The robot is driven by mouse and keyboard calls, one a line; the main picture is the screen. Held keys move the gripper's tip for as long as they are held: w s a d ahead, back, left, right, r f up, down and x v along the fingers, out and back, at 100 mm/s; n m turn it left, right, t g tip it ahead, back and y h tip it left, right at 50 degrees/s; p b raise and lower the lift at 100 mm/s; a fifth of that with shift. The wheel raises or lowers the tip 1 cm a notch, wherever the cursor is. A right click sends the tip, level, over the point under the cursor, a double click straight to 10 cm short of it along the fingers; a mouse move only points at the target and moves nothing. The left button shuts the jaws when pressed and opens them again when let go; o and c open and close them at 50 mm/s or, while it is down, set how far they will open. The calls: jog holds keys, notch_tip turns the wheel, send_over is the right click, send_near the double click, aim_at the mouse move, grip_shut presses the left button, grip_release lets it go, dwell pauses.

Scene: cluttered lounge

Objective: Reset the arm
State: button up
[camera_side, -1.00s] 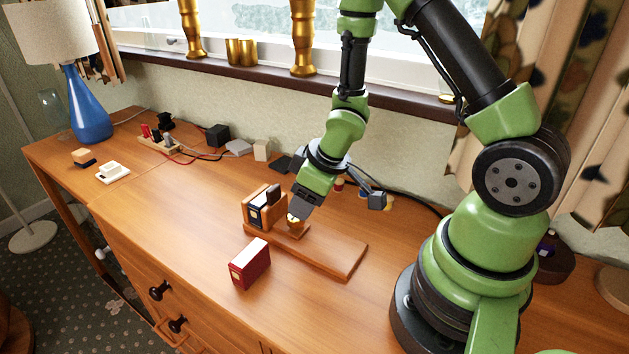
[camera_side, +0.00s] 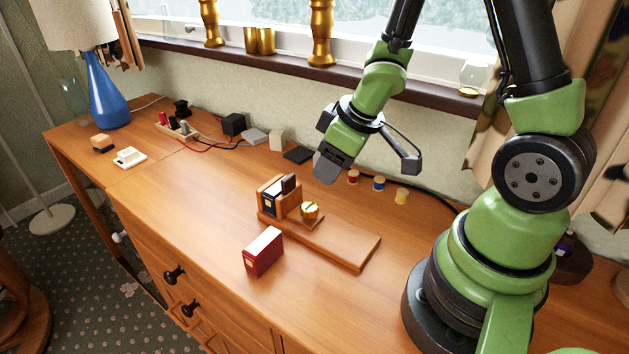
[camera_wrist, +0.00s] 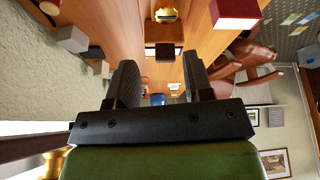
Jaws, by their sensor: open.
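My gripper (camera_side: 327,179) is open and empty. It hangs tilted above the back of the desk, behind and above a wooden book stand (camera_side: 345,246). Its two dark fingers (camera_wrist: 161,84) stand apart with nothing between them in the wrist view. The stand holds dark books (camera_side: 272,199) upright at its left end. A small round gold-topped piece (camera_side: 310,211) sits on the stand beside them; it also shows in the wrist view (camera_wrist: 166,15). A red book (camera_side: 263,252) stands upright on the desk in front of the stand and shows in the wrist view (camera_wrist: 235,12).
Colored thread spools (camera_side: 379,184) stand near a black cable behind the stand. Small boxes (camera_side: 277,140) and a power strip (camera_side: 178,127) line the wall. A blue lamp (camera_side: 105,92) stands far left. The desk's left middle (camera_side: 170,190) is clear.

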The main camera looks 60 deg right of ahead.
notch_tip(320, 180, up, 11)
jog(key=s+m+t+h, duration=0.2)
jog(key=s+m, duration=0.1)
jog(key=m, duration=0.1)
jog(key=s+a+r+m+y, duration=0.2)
jog(key=s+a+r+y, duration=0.1)
jog(key=s+a+r, duration=0.3)
jog(key=s+a, duration=0.1)
jog(key=s, duration=0.1)
jog(key=shift+s+r+t, duration=0.3)
jog(key=shift+r, duration=0.1)
